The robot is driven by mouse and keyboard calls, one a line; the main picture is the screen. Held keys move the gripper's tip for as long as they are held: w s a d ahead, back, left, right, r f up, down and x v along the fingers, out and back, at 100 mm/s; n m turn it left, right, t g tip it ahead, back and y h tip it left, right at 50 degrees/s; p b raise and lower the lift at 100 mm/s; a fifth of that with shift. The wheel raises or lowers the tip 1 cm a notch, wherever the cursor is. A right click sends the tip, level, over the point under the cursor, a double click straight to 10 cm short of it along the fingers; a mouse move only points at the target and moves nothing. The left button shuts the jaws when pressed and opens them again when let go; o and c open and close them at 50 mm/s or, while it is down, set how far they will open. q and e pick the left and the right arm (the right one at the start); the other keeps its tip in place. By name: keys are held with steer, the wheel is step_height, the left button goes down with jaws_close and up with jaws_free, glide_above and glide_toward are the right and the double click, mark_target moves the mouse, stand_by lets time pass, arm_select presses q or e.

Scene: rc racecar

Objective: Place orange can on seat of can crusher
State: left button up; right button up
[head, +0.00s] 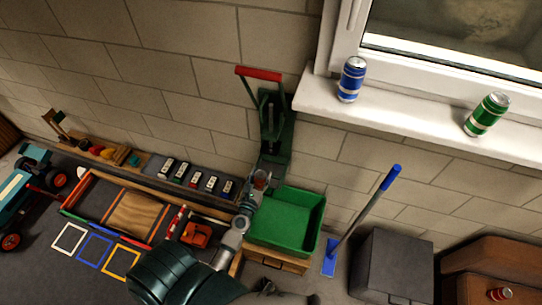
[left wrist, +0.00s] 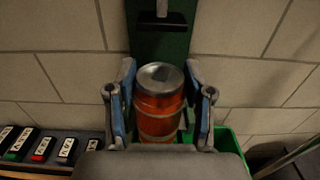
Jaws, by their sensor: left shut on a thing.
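The orange can (left wrist: 160,102) stands upright between the fingers of my left gripper (left wrist: 161,92) in the left wrist view, its silver top showing. In the head view my left gripper (head: 261,180) is at the lower end of the can crusher, with a small reddish part of the can visible. The green can crusher (head: 272,122) is fixed to the wall, its red handle (head: 258,73) raised. Its green back plate (left wrist: 160,40) rises behind the can in the left wrist view. The crusher's seat is hidden, so I cannot tell whether the can touches it.
A green bin (head: 285,222) stands below the crusher. A blue can (head: 351,79) and a green can (head: 487,115) stand on the windowsill. A red can (head: 499,294) is at the lower right. A blue-handled pole (head: 365,215) leans beside a grey box (head: 395,265).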

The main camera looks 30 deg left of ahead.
arm_select(q)
steer(key=w+a+f+b, duration=0.1)
steer(key=w, duration=0.5)
steer(key=w+a+f+b, duration=0.1)
steer(key=w+f, duration=0.1)
steer(key=w, duration=0.4)
steer(key=shift+w+a+f+b, duration=0.2)
steer(key=shift+a+f+b, duration=0.1)
steer(key=shift+a+b, duration=0.1)
arm_select(e)
steer(key=w+a, duration=0.1)
steer(key=w, duration=0.5)
steer(key=shift+r, duration=0.15)
steer(key=shift+a, duration=0.1)
arm_select(q)
steer(key=o, duration=0.8)
steer(key=shift+o, duration=0.2)
arm_select(e)
steer(key=shift+w, duration=0.1)
